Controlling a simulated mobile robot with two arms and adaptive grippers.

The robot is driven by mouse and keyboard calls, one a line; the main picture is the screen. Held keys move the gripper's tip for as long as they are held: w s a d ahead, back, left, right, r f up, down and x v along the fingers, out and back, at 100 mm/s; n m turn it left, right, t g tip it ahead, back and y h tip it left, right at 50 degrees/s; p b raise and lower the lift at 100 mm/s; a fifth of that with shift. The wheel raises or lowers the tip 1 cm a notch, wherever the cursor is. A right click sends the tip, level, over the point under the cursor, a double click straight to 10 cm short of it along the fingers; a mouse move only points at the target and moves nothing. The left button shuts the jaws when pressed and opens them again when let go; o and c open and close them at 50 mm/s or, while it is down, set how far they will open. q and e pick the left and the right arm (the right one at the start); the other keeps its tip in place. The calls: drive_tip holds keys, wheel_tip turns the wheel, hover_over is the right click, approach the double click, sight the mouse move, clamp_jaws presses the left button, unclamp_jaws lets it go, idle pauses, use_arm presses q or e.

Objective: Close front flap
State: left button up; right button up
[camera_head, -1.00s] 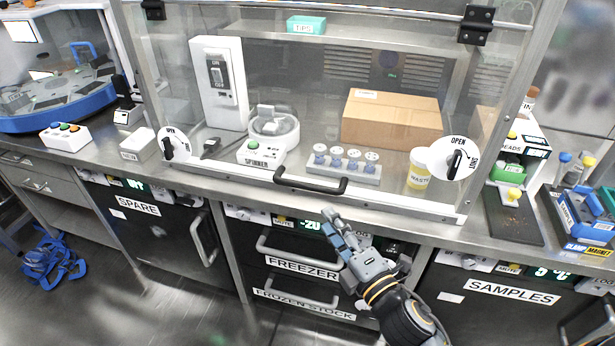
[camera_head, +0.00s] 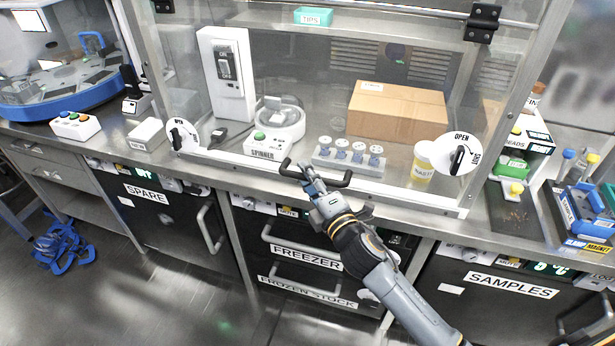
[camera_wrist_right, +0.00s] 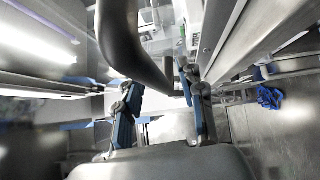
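The front flap (camera_head: 300,80) is a clear panel hung from black hinges at its top. It hangs down over the front of the cabinet, with its bottom edge by the counter; I cannot tell whether it sits fully against the frame. Its black handle (camera_head: 340,181) is at the bottom and shows as a dark curved bar in the right wrist view (camera_wrist_right: 128,45). My right gripper (camera_head: 306,172) is at the handle's left part, fingers apart (camera_wrist_right: 162,95) and close to the bar; contact is unclear. A left knob (camera_head: 176,137) and a right knob (camera_head: 457,158) have black pointers roughly upright. My left gripper is out of view.
Behind the panel are a spinner (camera_head: 275,130), a cardboard box (camera_head: 397,112), a vial rack (camera_head: 348,160) and a waste cup (camera_head: 423,160). Freezer drawers with handles (camera_head: 305,258) lie below the counter. A blue clamp magnet (camera_head: 588,210) stands at the right.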

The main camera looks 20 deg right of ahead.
drive_tip(key=c, duration=0.8)
clamp_jaws()
drive_tip(key=w+d, duration=0.1)
drive_tip(key=w+d+f, duration=0.1)
drive_tip(key=w, duration=0.1)
drive_tip(key=shift+w+d+b, duration=0.2)
drive_tip(key=shift+w+b, duration=0.05)
drive_tip(key=shift+b, duration=0.05)
drive_tip(key=shift+s+r, duration=0.1)
drive_tip(key=shift+r, duration=0.1)
drive_tip(key=shift+o, duration=2.4)
unclamp_jaws()
drive_tip(key=o, duration=0.3)
drive_tip(key=shift+w+d+f, duration=0.1)
drive_tip(key=shift+w+f, duration=0.05)
drive_tip(key=shift+w, duration=0.05)
